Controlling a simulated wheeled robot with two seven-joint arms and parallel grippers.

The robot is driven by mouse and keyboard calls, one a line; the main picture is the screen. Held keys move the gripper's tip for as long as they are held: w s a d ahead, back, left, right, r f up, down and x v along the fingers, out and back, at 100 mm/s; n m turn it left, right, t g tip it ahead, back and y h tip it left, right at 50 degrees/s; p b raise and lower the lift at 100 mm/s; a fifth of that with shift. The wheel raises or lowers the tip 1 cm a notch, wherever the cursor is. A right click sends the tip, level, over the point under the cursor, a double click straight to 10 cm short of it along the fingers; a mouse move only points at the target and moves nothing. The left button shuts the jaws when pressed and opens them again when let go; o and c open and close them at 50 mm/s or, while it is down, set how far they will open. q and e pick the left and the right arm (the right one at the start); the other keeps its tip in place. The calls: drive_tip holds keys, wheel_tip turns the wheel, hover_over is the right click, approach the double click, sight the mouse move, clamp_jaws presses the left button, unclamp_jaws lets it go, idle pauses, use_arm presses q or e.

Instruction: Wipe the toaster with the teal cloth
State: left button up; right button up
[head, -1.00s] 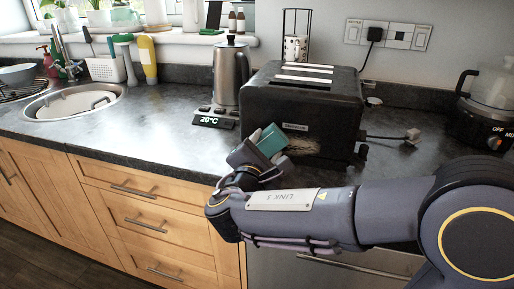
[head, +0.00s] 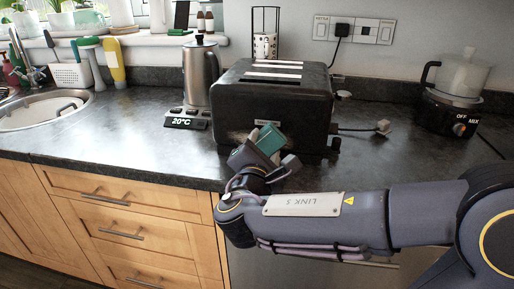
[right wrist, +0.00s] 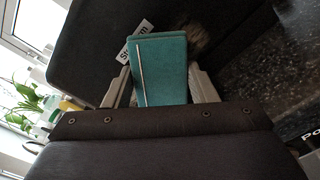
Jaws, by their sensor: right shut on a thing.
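The black toaster (head: 272,105) stands on the dark counter with pale slots on top. A brownish smudge (head: 236,137) shows low on its front face, partly hidden behind my gripper. My right gripper (head: 268,147) is in front of the toaster, shut on the folded teal cloth (head: 270,139). In the right wrist view the cloth (right wrist: 160,70) sits between the two fingers, with the toaster's dark front (right wrist: 90,50) and its label right beyond it. The cloth is at or very near the toaster face; I cannot tell if they touch. My left gripper is not in view.
A metal kettle (head: 201,74) stands on a base reading 20°C, left of the toaster. A cable and plug (head: 382,127) lie to the right. A blender (head: 456,95) is at the far right, and a round sink (head: 42,110) at the left. The counter between sink and kettle is clear.

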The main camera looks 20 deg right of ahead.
drive_tip(key=shift+s+d, duration=0.45)
drive_tip(key=shift+d, duration=0.15)
drive_tip(key=shift+s+d, duration=0.4)
drive_tip(key=shift+d, duration=0.2)
drive_tip(key=shift+s+d+b, duration=0.2)
drive_tip(key=shift+s+d, duration=0.25)
drive_tip(key=shift+d, duration=0.3)
drive_tip(key=shift+s+d+b, duration=0.2)
drive_tip(key=shift+s+d, duration=0.25)
drive_tip(key=shift+d, duration=0.3)
drive_tip(key=shift+s, duration=0.1)
drive_tip(key=shift+w+a+b, duration=0.25)
drive_tip(key=shift+w+a, duration=0.45)
drive_tip(key=shift+a, duration=0.25)
drive_tip(key=shift+w+a+b, duration=0.25)
drive_tip(key=shift+w+a, duration=0.4)
drive_tip(key=shift+a, duration=0.35)
drive_tip(key=shift+w+a+b, duration=0.25)
drive_tip(key=shift+w+a, duration=0.45)
drive_tip(key=shift+a, duration=0.25)
drive_tip(key=shift+w+a, duration=0.55)
drive_tip(key=shift+a, duration=0.3)
drive_tip(key=shift+w+a, duration=0.55)
drive_tip(key=shift+a, duration=0.3)
drive_tip(key=shift+w+a, duration=0.5)
drive_tip(key=shift+a, duration=0.3)
drive_tip(key=shift+w+a, duration=0.5)
drive_tip(key=shift+a, duration=0.25)
drive_tip(key=shift+s, duration=0.1)
drive_tip(key=shift+v, duration=3)
